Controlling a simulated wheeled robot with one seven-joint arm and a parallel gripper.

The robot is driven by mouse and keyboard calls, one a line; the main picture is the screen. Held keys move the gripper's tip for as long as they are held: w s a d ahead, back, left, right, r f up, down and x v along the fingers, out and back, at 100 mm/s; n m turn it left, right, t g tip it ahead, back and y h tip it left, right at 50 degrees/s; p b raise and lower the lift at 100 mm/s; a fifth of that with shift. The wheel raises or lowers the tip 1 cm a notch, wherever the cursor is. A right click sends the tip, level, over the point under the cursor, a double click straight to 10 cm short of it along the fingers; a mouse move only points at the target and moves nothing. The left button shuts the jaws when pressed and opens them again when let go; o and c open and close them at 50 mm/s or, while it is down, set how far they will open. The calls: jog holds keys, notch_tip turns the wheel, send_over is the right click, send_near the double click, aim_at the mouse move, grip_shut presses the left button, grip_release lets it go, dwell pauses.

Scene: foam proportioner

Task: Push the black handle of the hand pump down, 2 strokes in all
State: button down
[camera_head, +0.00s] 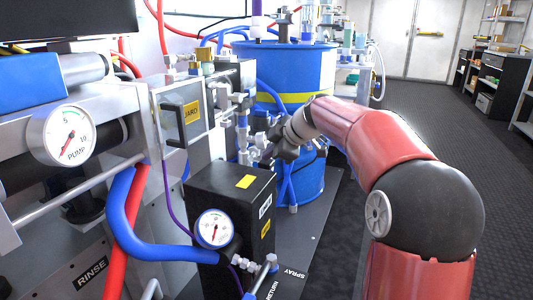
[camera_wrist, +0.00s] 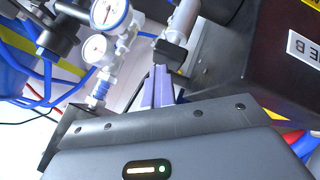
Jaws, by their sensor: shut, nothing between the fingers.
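In the wrist view, my gripper (camera_wrist: 160,70) is shut, its two grey-purple fingers side by side with nothing between them. Just beyond the fingertips is a black block (camera_wrist: 171,52) on the end of a silver tube (camera_wrist: 184,20); it looks like the hand pump's black handle. The tips are very close to the block; I cannot tell whether they touch. In the head view, my gripper (camera_head: 270,150) is in front of the blue drum, and my arm reaches in from the right. The pump handle cannot be made out there.
Two white gauges (camera_wrist: 98,48) and silver fittings are left of the fingers in the wrist view. A black box with a gauge (camera_head: 232,205) stands below my gripper in the head view. The blue drum (camera_head: 300,68) is behind it. Open floor (camera_head: 430,110) lies right.

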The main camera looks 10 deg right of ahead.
aim_at(270, 162)
jog(key=shift+r+p, duration=1.1)
jog(key=shift+r, duration=0.9)
notch_tip(270, 162, up, 5)
jog(key=p, duration=0.3)
jog(key=s+f+m+h, duration=0.1)
jog(key=s+f+m, duration=0.3)
jog(key=s, duration=0.8)
jog(key=s+f+m+g+h, duration=0.1)
jog(key=s+f+m, duration=0.4)
jog(key=s, duration=0.7)
jog(key=s+f+m+h, duration=0.3)
jog(key=s+m, duration=0.4)
jog(key=s, duration=0.6)
jog(key=shift+a+f+g+p, duration=0.4)
jog(key=shift+f+p, duration=0.05)
jog(key=shift+f, duration=0.35)
